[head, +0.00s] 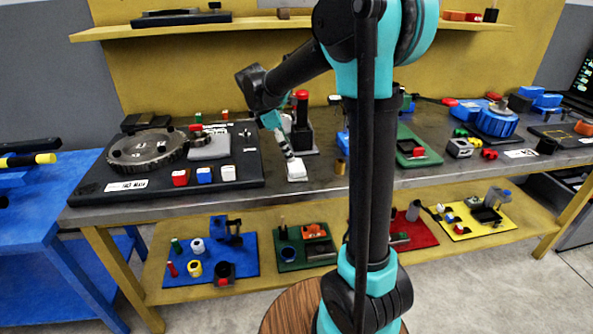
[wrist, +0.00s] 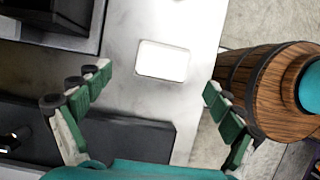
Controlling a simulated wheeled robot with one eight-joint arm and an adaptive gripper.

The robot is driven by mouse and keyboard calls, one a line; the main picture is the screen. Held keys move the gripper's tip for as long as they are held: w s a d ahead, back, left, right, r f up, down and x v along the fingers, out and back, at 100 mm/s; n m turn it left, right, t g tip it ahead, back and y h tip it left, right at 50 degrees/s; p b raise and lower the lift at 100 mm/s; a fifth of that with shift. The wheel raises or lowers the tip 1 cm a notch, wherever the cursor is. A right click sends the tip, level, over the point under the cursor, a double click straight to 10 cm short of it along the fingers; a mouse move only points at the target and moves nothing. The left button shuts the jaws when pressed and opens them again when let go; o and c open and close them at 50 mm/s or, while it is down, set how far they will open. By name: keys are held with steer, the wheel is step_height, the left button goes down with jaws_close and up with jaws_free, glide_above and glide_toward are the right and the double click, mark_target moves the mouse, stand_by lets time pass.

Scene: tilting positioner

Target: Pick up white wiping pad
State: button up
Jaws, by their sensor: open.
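The white wiping pad (head: 296,171) lies flat on the grey metal bench top (head: 325,178) near its front edge, just right of the black board. In the wrist view the pad (wrist: 162,60) is a bright white rounded rectangle, fully visible. My gripper (head: 288,150) reaches down over the pad from above. In the wrist view my gripper (wrist: 157,80) is open and empty, with its green-padded fingers spread wide. The pad lies between the fingertips in the picture, a little beyond them, and neither finger visibly touches it.
The black board (head: 235,160) with the round grey positioner (head: 145,148) and red, blue and white blocks stands left of the pad. A black stand with a red top (head: 301,97) is behind it. A small brass cylinder (head: 340,166) stands to the right.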

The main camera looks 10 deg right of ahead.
mark_target(296, 164)
steer(key=shift+s+x, duration=0.15)
steer(key=shift+x, duration=1.55)
steer(key=shift+s+x, duration=0.15)
steer(key=shift+x, duration=1.55)
steer(key=shift+d, duration=0.15)
steer(key=shift+r, duration=0.1)
steer(key=c, duration=1.3)
